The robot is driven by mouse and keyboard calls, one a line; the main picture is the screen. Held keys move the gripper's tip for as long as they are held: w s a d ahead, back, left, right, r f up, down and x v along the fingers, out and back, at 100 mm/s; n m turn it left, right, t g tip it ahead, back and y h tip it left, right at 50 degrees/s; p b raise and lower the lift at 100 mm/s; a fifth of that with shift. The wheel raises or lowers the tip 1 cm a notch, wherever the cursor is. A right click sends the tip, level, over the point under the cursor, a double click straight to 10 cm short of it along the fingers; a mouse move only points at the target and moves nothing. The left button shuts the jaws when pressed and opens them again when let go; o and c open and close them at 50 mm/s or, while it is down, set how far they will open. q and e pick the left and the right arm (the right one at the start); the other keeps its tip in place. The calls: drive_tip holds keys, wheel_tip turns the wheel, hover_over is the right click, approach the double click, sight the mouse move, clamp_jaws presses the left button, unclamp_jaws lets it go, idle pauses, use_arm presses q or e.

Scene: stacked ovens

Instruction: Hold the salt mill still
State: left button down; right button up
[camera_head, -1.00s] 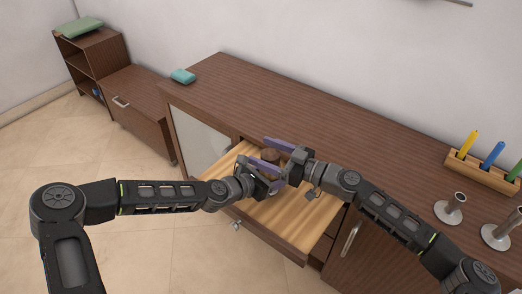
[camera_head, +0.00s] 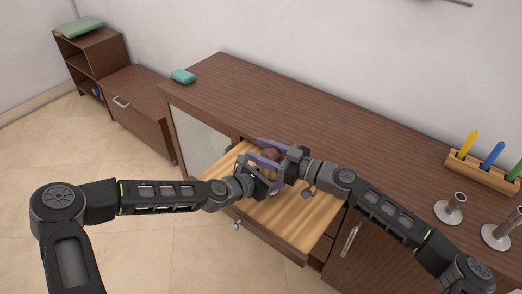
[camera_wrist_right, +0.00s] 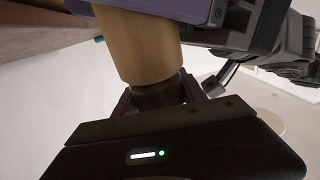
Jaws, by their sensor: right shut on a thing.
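The salt mill shows as a small brown shape (camera_head: 270,154) between my two grippers, over the open wooden drawer (camera_head: 300,217). In the right wrist view it is a light wood cylinder (camera_wrist_right: 143,45) with a dark brown end. My right gripper (camera_head: 276,150) is shut on the mill around its dark end. My left gripper (camera_head: 262,166) is close against the mill from the front left. A purple finger, seemingly the left one, lies beside the light wood in the right wrist view. The grippers hide much of the mill, and I cannot tell whether the left jaws are closed.
The drawer sticks out from a long brown cabinet (camera_head: 330,120). A teal object (camera_head: 183,76) lies at its far left. A rack with coloured sticks (camera_head: 482,170) and two metal stands (camera_head: 450,208) are on the right. The cabinet top's middle is clear.

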drive_tip(key=c, duration=0.3)
drive_tip(key=shift+c, duration=0.2)
drive_tip(key=shift+w+m+t+h, duration=0.15)
drive_tip(key=shift+m+t+h, duration=0.15)
drive_tip(key=shift+m+t, duration=0.15)
drive_tip(key=m+t+h, duration=0.2)
drive_tip(key=h, duration=0.1)
drive_tip(key=m+t+h, duration=0.3)
drive_tip(key=w+d+m+t+h, duration=0.1)
drive_tip(key=m+t+h, duration=0.1)
drive_tip(key=t+h, duration=0.1)
drive_tip(key=shift+d+m, duration=0.1)
drive_tip(key=shift+m, duration=0.25)
drive_tip(key=shift+w+d+m+t+h, duration=0.1)
drive_tip(key=shift+d+m+t+h, duration=0.15)
drive_tip(key=shift+m+h, duration=0.6)
drive_tip(key=shift+w+d+m+t+h, duration=0.1)
drive_tip(key=shift+d+m+h, duration=0.3)
drive_tip(key=shift+h, duration=0.85)
